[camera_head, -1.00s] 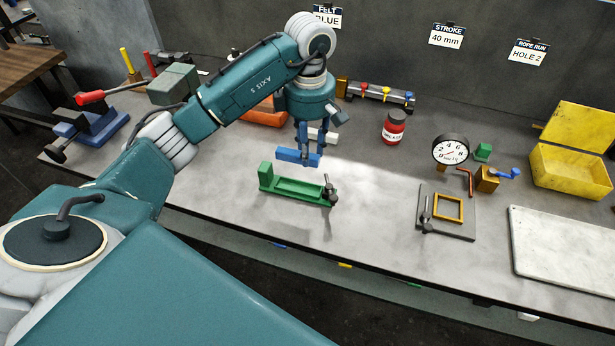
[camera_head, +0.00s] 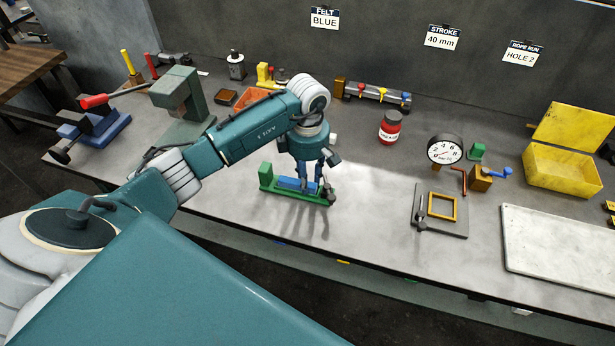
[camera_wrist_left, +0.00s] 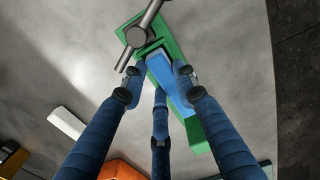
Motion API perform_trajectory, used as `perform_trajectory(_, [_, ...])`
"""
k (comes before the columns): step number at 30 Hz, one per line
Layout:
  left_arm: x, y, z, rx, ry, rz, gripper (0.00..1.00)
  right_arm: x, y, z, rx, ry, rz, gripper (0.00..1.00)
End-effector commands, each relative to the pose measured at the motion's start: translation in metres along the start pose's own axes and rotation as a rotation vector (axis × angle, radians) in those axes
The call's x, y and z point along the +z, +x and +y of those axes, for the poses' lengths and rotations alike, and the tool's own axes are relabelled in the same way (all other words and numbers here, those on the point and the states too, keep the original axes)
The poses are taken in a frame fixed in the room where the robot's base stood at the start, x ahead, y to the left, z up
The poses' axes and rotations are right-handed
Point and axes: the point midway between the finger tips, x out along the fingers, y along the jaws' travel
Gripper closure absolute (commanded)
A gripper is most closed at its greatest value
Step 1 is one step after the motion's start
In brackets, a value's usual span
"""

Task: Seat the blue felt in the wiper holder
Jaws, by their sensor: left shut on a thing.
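The blue felt (camera_head: 289,184) is a long blue bar lying along the slot of the green wiper holder (camera_head: 266,178), in line with it. It also shows in the left wrist view (camera_wrist_left: 157,66), between the green sides of the holder (camera_wrist_left: 196,132). My left gripper (camera_head: 309,188) points down over the holder, its fingers shut around the felt near the clamp end. In the wrist view its fingers (camera_wrist_left: 158,82) flank the felt. The dark clamp lever (camera_wrist_left: 137,37) stands at that end of the holder. Whether the felt touches the slot floor is hidden. My right gripper is not in view.
A white bar (camera_wrist_left: 66,122) and an orange tray (camera_head: 250,98) lie behind the holder. A red jar (camera_head: 391,128), a dial gauge (camera_head: 445,149) and a grey plate with a yellow frame (camera_head: 440,208) stand to the right. The bench between holder and plate is clear.

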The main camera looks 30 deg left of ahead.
Motion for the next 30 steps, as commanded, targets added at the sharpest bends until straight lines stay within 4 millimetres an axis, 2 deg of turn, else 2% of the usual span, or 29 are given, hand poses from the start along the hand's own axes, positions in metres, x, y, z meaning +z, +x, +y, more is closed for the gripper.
perform_trajectory(3, [0.0,0.004,0.0,0.0,0.001,0.0,0.93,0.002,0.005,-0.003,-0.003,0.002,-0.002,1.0])
perform_trajectory(4, [0.0,0.003,0.0,0.0,0.0,0.0,0.66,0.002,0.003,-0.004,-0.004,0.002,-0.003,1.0])
perform_trajectory(5, [0.0,0.002,0.0,0.0,0.0,0.0,0.63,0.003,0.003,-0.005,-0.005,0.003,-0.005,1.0])
perform_trajectory(15, [0.0,-0.002,0.0,0.0,0.0,0.0,0.63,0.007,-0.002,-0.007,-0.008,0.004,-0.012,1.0])
perform_trajectory(17, [0.0,-0.005,0.001,0.003,0.0,0.0,0.63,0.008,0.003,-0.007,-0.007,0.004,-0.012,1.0])
perform_trajectory(20, [-0.001,-0.02,0.002,0.006,0.0,0.0,0.63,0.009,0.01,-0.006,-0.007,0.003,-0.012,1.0])
perform_trajectory(30, [0.0,-0.091,0.002,0.005,0.0,0.0,0.63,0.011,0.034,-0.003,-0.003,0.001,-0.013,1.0])
